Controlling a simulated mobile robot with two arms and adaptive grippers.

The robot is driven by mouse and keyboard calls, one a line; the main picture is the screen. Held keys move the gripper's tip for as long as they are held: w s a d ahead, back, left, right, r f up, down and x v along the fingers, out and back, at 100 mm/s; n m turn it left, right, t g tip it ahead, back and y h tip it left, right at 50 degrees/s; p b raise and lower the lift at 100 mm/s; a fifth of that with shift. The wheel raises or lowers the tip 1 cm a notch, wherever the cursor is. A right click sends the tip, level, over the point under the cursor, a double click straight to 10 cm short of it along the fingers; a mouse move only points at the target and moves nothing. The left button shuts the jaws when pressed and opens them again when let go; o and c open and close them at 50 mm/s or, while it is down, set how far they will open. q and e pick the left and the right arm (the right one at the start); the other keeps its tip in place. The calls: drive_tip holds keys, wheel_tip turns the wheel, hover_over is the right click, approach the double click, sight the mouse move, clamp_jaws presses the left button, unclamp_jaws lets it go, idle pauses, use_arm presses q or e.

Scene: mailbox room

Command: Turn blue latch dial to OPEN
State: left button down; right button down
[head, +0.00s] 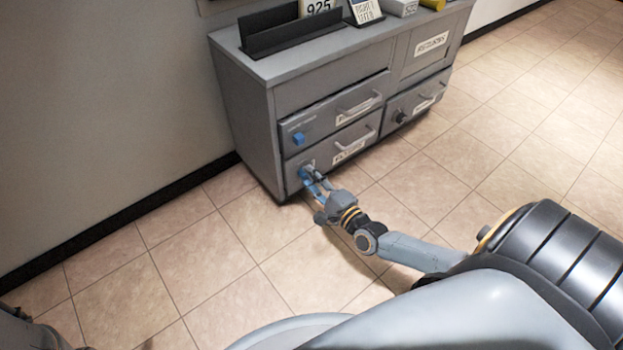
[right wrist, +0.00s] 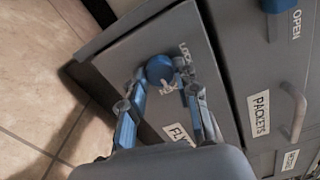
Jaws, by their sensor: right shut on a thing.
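The blue latch dial (right wrist: 160,69) is on the face of the lower left drawer (head: 327,159), whose label starts with "FLY". Printing that reads "LOCK" is beside the dial in the right wrist view. In the head view only a bit of blue shows at the dial (head: 305,172), partly covered by my fingers. My right gripper (head: 311,177) is shut on the dial; in the right wrist view its fingers (right wrist: 161,82) lie on either side of it. The dial's exact pointing is hard to read.
The grey cabinet (head: 245,128) stands against the wall. Above is the PACKETS drawer with another blue knob (head: 298,138) and a handle (head: 359,104). A right drawer has a black dial (head: 399,116). A black tray (head: 290,36) is on top. The tiled floor in front is clear.

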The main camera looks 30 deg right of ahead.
drive_tip(key=c, duration=1)
unclamp_jaws()
drive_tip(key=s, duration=0.8)
drive_tip(key=s+d, duration=0.1)
drive_tip(key=s, duration=0.3)
